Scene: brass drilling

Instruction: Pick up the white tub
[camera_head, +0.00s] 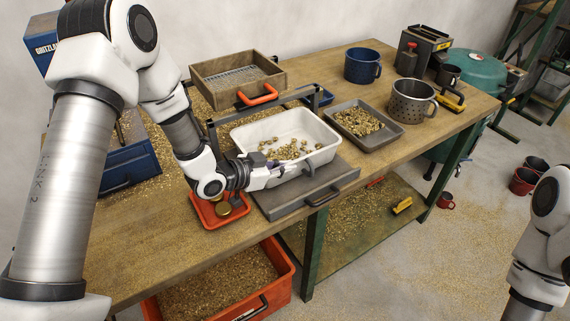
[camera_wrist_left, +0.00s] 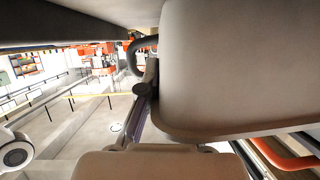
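The white tub (camera_head: 325,140) holds several gold nuggets. It rests on a grey slab-like stand on the wooden bench, with a black frame behind it. My left gripper (camera_head: 290,171) is at the tub's front wall, near a grey curved handle (camera_head: 318,160). In the left wrist view the tub's pale wall (camera_wrist_left: 240,65) fills the upper right, and the dark handle (camera_wrist_left: 133,58) is beside the finger parts (camera_wrist_left: 146,92). The fingers overlap the handle area, and I cannot tell whether they are closed on it. My right gripper is out of view.
A grey tray of nuggets (camera_head: 384,137), a perforated cup (camera_head: 409,112) and a blue mug (camera_head: 362,72) stand right of the tub. A wooden sieve box (camera_head: 205,88) is behind. An orange tray (camera_head: 205,220) lies below my left wrist. The grey stand (camera_head: 275,205) has a black front handle.

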